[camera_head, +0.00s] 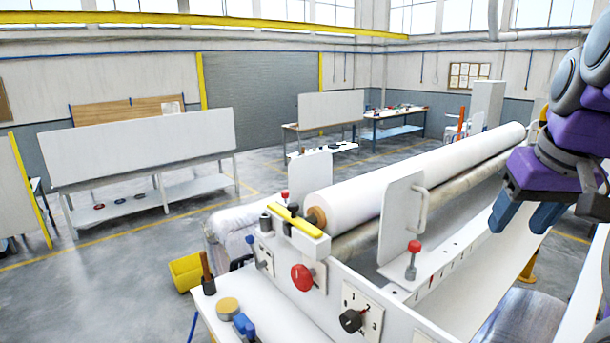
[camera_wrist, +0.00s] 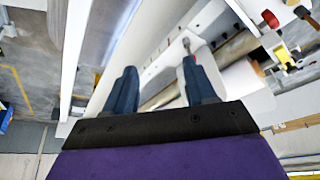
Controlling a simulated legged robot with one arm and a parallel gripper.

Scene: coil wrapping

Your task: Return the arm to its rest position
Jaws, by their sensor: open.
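My gripper (camera_head: 525,214) shows at the right side of the head view, with purple arm parts above it. It hangs over the right part of the wrapping machine (camera_head: 258,312). In the wrist view the two blue fingers of my gripper (camera_wrist: 155,92) stand wide apart with nothing between them. The gripper is open and empty. The far side of the gripper is hidden in the head view.
The machine carries a long white roll (camera_head: 400,168), an upright white plate (camera_head: 402,215), a red button (camera_head: 302,277) and a black knob (camera_head: 351,320). A yellow bin (camera_head: 186,271) stands on the floor to the left. The floor at left is mostly clear.

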